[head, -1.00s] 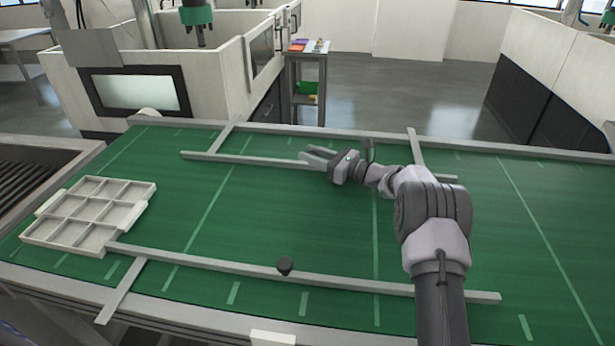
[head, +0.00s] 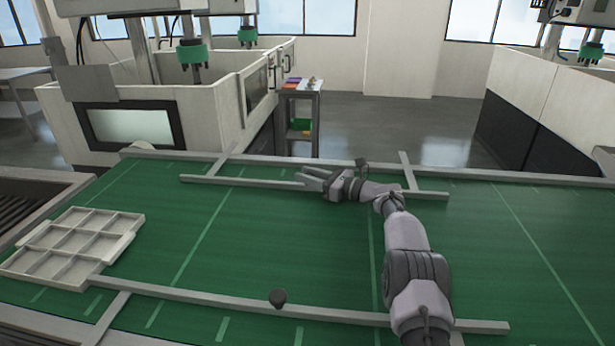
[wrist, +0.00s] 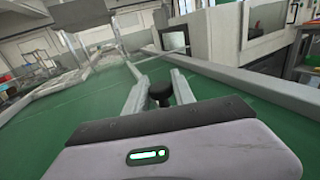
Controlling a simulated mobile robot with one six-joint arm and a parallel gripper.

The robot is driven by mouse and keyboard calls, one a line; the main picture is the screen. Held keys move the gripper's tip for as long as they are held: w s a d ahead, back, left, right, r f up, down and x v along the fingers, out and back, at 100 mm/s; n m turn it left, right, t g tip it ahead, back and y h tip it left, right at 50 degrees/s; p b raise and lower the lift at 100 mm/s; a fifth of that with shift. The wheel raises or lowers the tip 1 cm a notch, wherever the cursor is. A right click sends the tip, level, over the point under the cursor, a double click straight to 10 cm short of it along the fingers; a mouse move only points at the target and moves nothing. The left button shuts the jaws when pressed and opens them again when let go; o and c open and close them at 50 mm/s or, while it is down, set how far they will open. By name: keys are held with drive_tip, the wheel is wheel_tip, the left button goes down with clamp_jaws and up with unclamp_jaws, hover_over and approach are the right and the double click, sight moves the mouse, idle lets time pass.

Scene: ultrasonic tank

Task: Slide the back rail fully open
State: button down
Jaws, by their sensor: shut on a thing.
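The back rail (head: 245,182) is a long thin grey bar along the far side of the green belt, near two short cross arms at the far edge. My gripper (head: 308,176) lies low at the middle of this rail, fingers pointing left. In the wrist view, a dark round knob (wrist: 160,92) sits between the two grey fingers, and my gripper (wrist: 160,77) is shut on it. In the head view the gripper hides that knob.
The front rail (head: 350,315) with its own black knob (head: 278,297) crosses the near side. A pale compartment tray (head: 75,246) sits at the left. The green belt (head: 250,235) between the rails is clear. A white machine (head: 150,105) stands behind the belt.

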drive_tip(key=c, duration=1.3)
unclamp_jaws()
drive_tip(key=shift+w+d+r, duration=0.1)
drive_tip(key=shift+w+r, duration=0.05)
drive_tip(key=shift+r, duration=0.05)
drive_tip(key=shift+o, duration=1.1)
drive_tip(key=shift+w+f, duration=0.15)
drive_tip(key=shift+f, duration=0.05)
drive_tip(key=p+v, duration=0.5)
drive_tip(key=v, duration=1.2)
drive_tip(key=shift+s+d, duration=0.15)
drive_tip(key=shift+s, duration=0.15)
